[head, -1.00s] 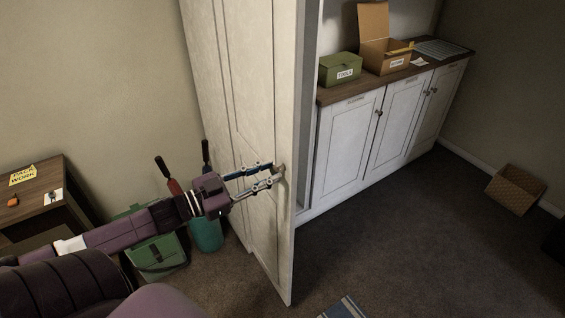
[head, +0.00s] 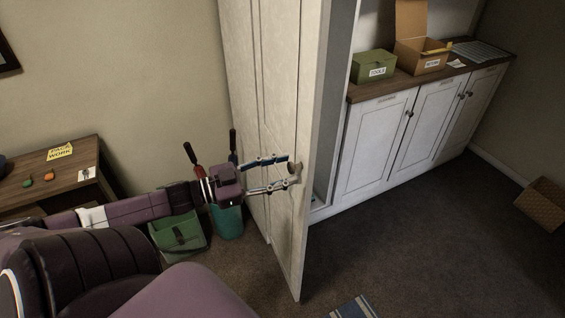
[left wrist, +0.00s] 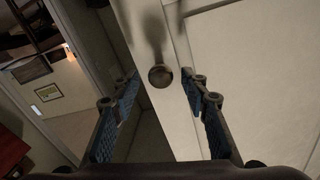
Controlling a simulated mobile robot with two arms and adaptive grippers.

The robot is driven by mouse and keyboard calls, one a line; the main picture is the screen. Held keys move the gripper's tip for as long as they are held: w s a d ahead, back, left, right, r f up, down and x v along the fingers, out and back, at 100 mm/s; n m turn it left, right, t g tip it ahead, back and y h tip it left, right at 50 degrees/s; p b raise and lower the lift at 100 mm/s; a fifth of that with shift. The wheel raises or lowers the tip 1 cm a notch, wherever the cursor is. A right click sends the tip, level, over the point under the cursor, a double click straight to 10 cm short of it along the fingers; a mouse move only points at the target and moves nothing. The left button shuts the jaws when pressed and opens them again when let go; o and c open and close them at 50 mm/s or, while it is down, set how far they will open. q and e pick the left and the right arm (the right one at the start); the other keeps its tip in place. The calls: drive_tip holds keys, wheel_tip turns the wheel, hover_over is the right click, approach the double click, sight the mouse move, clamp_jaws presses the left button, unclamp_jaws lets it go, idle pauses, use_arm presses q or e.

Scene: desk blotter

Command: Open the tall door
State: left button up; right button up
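The tall door (head: 270,120) is a white panelled door. It stands swung out from the white cabinet, with a gap along its free edge. Its round dark knob (head: 295,168) is near that edge; it also shows in the left wrist view (left wrist: 160,76). My left gripper (head: 291,173) is at the knob with its two blue-padded fingers spread apart. In the left wrist view the knob lies beyond and between the fingertips (left wrist: 160,82), with clear space on both sides. My right gripper is not in view.
Low cabinets (head: 425,125) carry a green tools box (head: 374,67) and an open cardboard box (head: 422,58). A wooden desk (head: 60,180) is at left. The carpet right of the door is mostly clear.

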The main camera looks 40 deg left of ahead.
use_arm(q)
drive_tip(key=v, duration=1.2)
idle(0.6)
